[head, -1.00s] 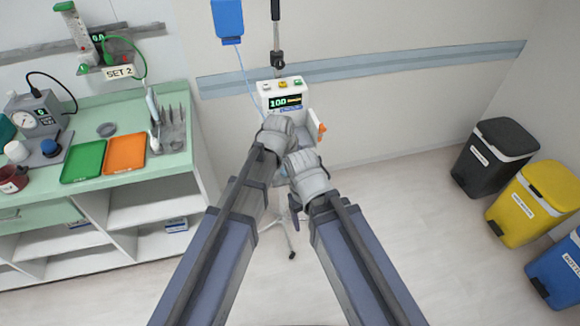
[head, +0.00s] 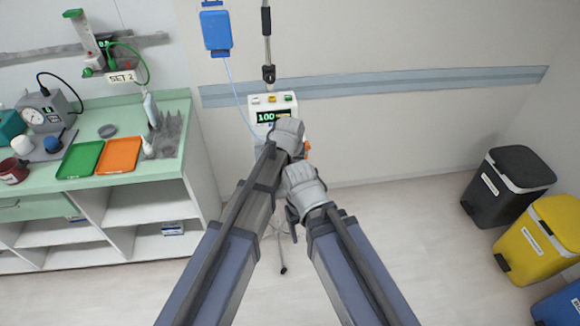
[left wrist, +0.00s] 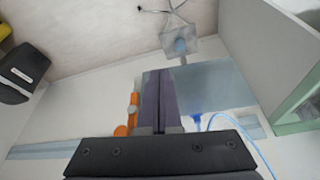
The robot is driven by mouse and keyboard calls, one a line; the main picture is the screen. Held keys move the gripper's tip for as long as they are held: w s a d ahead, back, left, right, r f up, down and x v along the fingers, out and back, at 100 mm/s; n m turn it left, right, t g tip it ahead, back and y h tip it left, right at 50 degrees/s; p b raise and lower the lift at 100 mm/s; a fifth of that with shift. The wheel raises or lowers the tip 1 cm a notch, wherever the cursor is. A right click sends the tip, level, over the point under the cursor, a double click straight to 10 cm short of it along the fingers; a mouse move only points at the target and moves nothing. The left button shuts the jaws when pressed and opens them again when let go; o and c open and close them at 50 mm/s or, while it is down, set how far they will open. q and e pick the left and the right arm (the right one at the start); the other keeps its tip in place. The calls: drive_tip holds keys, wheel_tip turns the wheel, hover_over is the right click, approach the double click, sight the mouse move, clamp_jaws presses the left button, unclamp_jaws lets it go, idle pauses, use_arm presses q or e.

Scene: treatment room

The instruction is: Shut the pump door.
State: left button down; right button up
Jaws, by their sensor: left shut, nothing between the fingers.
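The white pump (head: 272,105) is on a pole in the middle of the head view, its green display lit. My left wrist covers its lower front and most of its orange part (head: 307,147). In the left wrist view, my left gripper (left wrist: 160,76) is shut and empty. Its fingers lie in front of a blue-grey panel (left wrist: 215,86), seemingly the pump door; I cannot tell whether they touch it. The orange part (left wrist: 133,108) is beside the fingers. My right gripper (head: 292,214) is below the pump, mostly hidden by its own wrist; its jaws are unclear.
A mint-topped counter (head: 125,175) with a green tray (head: 80,158) and an orange tray (head: 119,155) is on the left. A blue container (head: 216,31) hangs above the pump, with a tube running down. Black (head: 505,187) and yellow bins (head: 540,240) stand right. Floor between is clear.

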use_arm(q)
drive_tip(key=shift+w+d, duration=0.15)
drive_tip(key=shift+w, duration=0.25)
use_arm(e)
drive_tip(key=shift+w+d, duration=0.1)
drive_tip(key=shift+w, duration=0.1)
idle(0.3)
